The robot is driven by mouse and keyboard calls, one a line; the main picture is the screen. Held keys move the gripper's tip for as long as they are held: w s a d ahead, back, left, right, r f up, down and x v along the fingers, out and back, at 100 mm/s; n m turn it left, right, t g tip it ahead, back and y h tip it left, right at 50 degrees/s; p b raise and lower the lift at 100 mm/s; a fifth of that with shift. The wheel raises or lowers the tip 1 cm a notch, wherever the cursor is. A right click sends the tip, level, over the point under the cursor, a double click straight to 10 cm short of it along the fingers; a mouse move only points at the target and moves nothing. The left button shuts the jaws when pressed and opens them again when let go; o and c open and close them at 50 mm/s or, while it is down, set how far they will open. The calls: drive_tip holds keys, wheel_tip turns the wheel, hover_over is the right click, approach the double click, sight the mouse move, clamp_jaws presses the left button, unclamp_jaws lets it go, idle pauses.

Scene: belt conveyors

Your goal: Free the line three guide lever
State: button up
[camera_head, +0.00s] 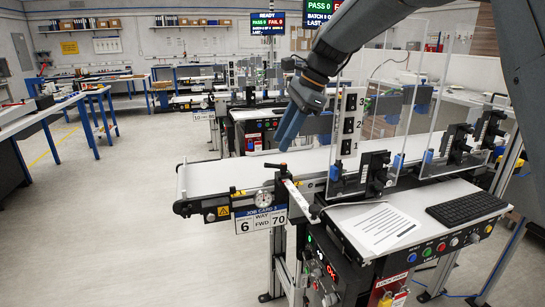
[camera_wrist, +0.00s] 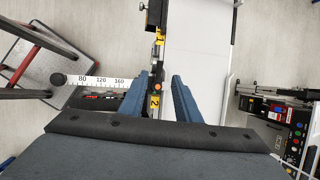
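The near conveyor (camera_head: 225,177) has a card below its edge reading JOB CARD 3 (camera_head: 262,219). A small black lever with a reddish tip (camera_head: 276,166) stands at its front edge, beside a white scale bar (camera_head: 299,197). My gripper (camera_head: 288,138) points down above the belt, just above and apart from the lever in the head view. An orange-red knob (camera_wrist: 158,87) shows between the fingers. I cannot tell whether the lever is locked.
A round dial (camera_head: 263,198) sits on the conveyor's front. Clear upright panels (camera_head: 350,125) and black clamp units (camera_head: 375,172) stand on the right. A shelf holds a paper sheet (camera_head: 382,228) and keyboard (camera_head: 467,208).

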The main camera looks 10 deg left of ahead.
sight(273, 165)
drive_tip(key=p+x, duration=0.1)
drive_tip(key=x, duration=0.6)
drive_tip(key=shift+f+p, duration=0.4)
clamp_jaws()
